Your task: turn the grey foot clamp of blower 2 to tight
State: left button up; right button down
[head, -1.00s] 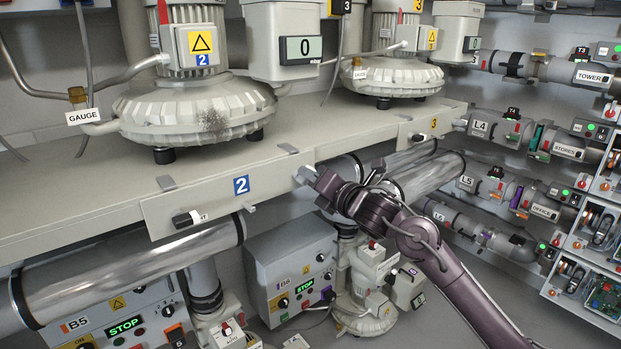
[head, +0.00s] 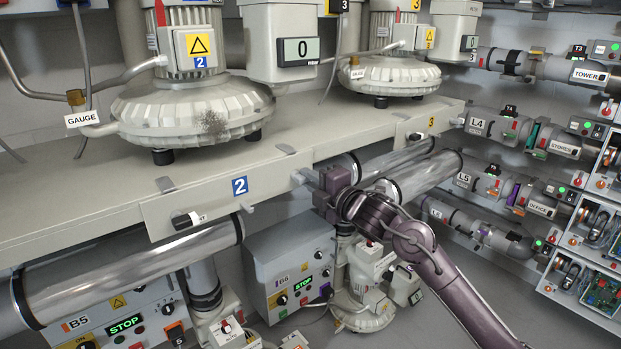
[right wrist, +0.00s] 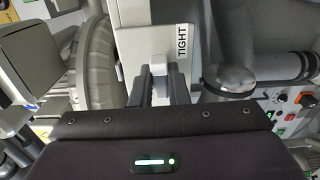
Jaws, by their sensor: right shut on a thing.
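Blower 2 (head: 195,110) stands on the grey shelf, marked with a blue 2 on its box. Below it, the shelf's front plate (head: 265,188) carries another blue 2. My right gripper (head: 314,180) is at the right end of this plate. In the right wrist view its two dark fingers (right wrist: 161,85) are shut on the pale grey foot clamp (right wrist: 160,63), one on each side. The TIGHT label (right wrist: 182,41) is on the plate close beside the clamp. In the head view the gripper hides most of the clamp. My left gripper is out of view.
A dark knob (head: 187,219) sits at the plate's left end. Clear pipes (head: 130,270) run under the shelf, and some lie close behind my right arm. Blower 3 (head: 388,75) stands farther right. Control boxes (head: 290,275) stand below.

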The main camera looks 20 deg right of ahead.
dwell(0.6)
jog(key=c, duration=1.4)
grip_release()
jog(key=shift+d, duration=0.1)
jog(key=shift+s, duration=0.1)
jog(key=b+v, duration=0.2)
jog(key=v, duration=0.5)
jog(key=shift+s, duration=0.3)
jog(key=shift+d, duration=0.1)
